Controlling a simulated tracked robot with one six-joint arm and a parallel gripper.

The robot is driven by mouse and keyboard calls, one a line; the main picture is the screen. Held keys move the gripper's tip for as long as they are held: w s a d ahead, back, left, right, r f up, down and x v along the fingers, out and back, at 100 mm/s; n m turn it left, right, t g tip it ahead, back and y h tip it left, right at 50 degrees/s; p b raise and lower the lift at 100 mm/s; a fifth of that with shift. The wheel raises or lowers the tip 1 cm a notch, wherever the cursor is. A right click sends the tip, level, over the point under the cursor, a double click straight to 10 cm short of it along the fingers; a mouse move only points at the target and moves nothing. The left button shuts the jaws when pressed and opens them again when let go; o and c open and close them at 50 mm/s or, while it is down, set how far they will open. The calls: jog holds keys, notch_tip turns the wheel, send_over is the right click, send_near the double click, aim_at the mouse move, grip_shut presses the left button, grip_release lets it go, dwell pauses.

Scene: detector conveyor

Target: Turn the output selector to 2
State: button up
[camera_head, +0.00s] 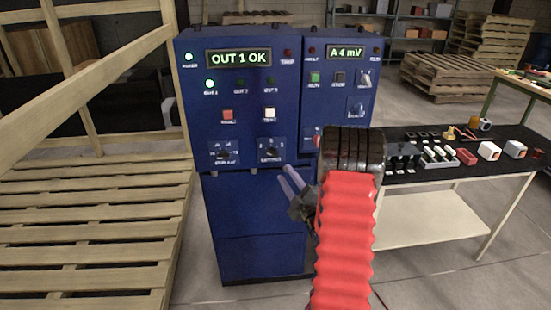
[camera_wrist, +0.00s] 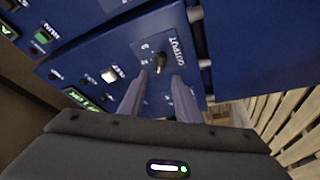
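The output selector (camera_head: 270,153) is a dark knob on a labelled plate at the lower right of the blue cabinet's left panel. In the wrist view the output selector (camera_wrist: 160,62) lies just past and between my fingertips. The display (camera_head: 238,57) reads "OUT 1 OK", and the green OUT 1 lamp (camera_head: 210,84) is lit. The knob's exact pointing direction is too small to tell. My gripper (camera_head: 285,173) is open and empty, in front of and slightly below the knob in the head view. In the wrist view my gripper (camera_wrist: 160,79) has a gap between its fingers.
Another selector (camera_head: 224,153) sits to the left on the same panel. Red (camera_head: 228,115) and white (camera_head: 270,113) buttons are above. A second panel (camera_head: 344,53) reads "A 4 mV". A black-topped table (camera_head: 450,174) with small parts stands right; wooden pallets (camera_head: 90,225) lie left.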

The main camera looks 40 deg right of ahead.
aim_at(274, 156)
jog(key=x, duration=1)
jog(key=shift+w, duration=0.25)
jog(key=c, duration=0.6)
jog(key=shift+d, duration=0.25)
jog(key=shift+c, duration=0.3)
jog(key=shift+a, duration=0.15)
jog(key=shift+f+m, duration=0.15)
jog(key=shift+m, duration=0.35)
jog(key=m+h, duration=0.1)
jog(key=m, duration=0.1)
jog(key=m+h, duration=0.1)
jog(key=m, duration=0.1)
jog(key=m+h, duration=0.1)
jog(key=m, duration=0.1)
jog(key=shift+w+a+f+m, duration=0.15)
jog(key=shift+a+m, duration=0.1)
jog(key=shift+m, duration=0.15)
jog(key=m+h, duration=0.2)
jog(key=m, duration=0.2)
jog(key=m+g+h, duration=0.1)
jog(key=m+h, duration=0.1)
jog(key=m, duration=0.2)
jog(key=shift+m, duration=0.3)
